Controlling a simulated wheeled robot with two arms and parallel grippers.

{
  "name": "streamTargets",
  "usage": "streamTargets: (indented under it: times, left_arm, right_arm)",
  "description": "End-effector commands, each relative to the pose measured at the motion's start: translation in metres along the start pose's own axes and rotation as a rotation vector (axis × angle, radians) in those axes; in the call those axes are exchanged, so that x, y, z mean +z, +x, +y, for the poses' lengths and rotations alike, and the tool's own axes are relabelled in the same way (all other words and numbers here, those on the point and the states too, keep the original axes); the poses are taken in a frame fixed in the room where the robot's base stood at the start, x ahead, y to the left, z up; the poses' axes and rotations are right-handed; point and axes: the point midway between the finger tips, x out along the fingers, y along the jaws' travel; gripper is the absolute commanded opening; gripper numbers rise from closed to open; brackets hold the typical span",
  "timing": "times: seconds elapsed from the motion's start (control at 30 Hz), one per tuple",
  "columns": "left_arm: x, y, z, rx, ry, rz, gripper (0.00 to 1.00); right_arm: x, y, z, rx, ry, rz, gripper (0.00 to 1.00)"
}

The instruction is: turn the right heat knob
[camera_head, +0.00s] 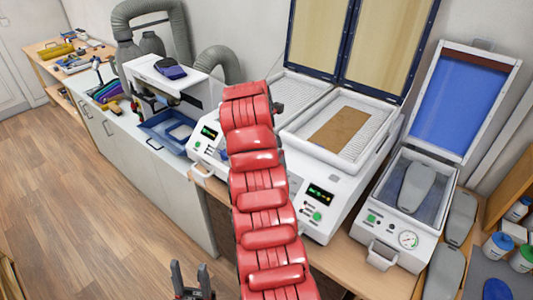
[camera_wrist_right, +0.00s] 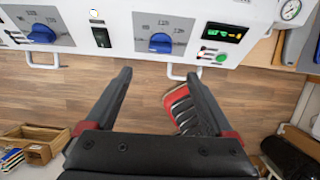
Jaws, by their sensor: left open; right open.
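The right heat knob (camera_wrist_right: 160,42) is a blue dial on a white panel, near the top middle of the right wrist view. A second blue knob (camera_wrist_right: 40,33) sits further left on the panel. My right gripper (camera_wrist_right: 159,75) is open and empty. Its fingertips lie below the right knob in the picture, one to each side, with no contact visible. In the head view my red arm covers part of the machine front, and I do not see this knob there. My left gripper (camera_head: 191,272) is open and empty at the bottom of the head view.
A green display (camera_wrist_right: 222,32) is right of the right knob, and a dark switch (camera_wrist_right: 101,36) is left of it. A white handle (camera_wrist_right: 180,73) juts out below the panel. A smaller machine with a gauge (camera_head: 408,239) stands at the right. Wooden floor (camera_head: 75,185) is clear at left.

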Motion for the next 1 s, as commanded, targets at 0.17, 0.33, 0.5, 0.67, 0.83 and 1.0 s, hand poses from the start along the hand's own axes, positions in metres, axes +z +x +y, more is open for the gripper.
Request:
streamTargets:
  times: [0.17,0.33,0.5,0.67,0.83,1.0]
  left_arm:
    - [0.002,-0.011,0.001,0.000,0.000,0.000,0.50]
    - [0.003,-0.016,0.001,0.000,0.000,0.000,0.50]
    - [0.003,-0.018,0.001,0.000,0.000,0.000,0.50]
    - [0.003,-0.018,0.001,0.000,0.000,0.000,0.50]
    - [0.003,-0.018,0.001,0.000,0.000,0.000,0.50]
    - [0.003,-0.018,0.001,0.000,0.000,0.000,0.50]
  right_arm:
    - [-0.002,-0.027,0.001,0.003,-0.002,0.004,0.88]
    - [-0.001,-0.046,0.000,0.000,0.000,0.004,0.88]
    - [-0.001,-0.057,0.000,-0.002,-0.002,0.003,0.88]
    - [0.000,-0.060,-0.001,-0.003,-0.002,0.001,0.88]
    - [0.000,-0.060,-0.001,-0.003,-0.001,0.001,0.88]
    - [0.000,-0.060,-0.001,-0.003,-0.001,0.001,0.88]
